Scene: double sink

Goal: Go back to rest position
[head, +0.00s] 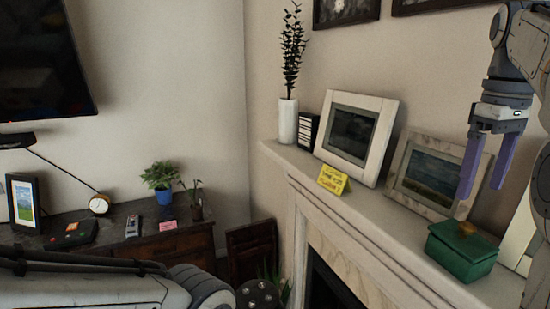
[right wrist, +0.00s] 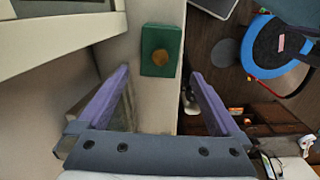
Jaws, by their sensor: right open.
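My right gripper (head: 482,189) hangs above the right part of the mantel shelf, fingers pointing down, open, with nothing between them. In the right wrist view its two purple fingers (right wrist: 160,72) are spread wide. A green box (head: 461,254) with a brownish-gold knob on top sits on the shelf below the gripper, apart from it. The same box (right wrist: 152,65) shows beyond the fingertips in the right wrist view. Part of my left arm crosses the lower left of the head view, but its gripper fingers do not show.
The mantel shelf (head: 380,222) holds a white vase (head: 288,121), a yellow sign (head: 332,179) and picture frames (head: 352,135) along the wall. A dark cabinet (head: 170,243) at left bears a potted plant (head: 163,196) and a clock (head: 99,205). A television (head: 40,60) hangs above.

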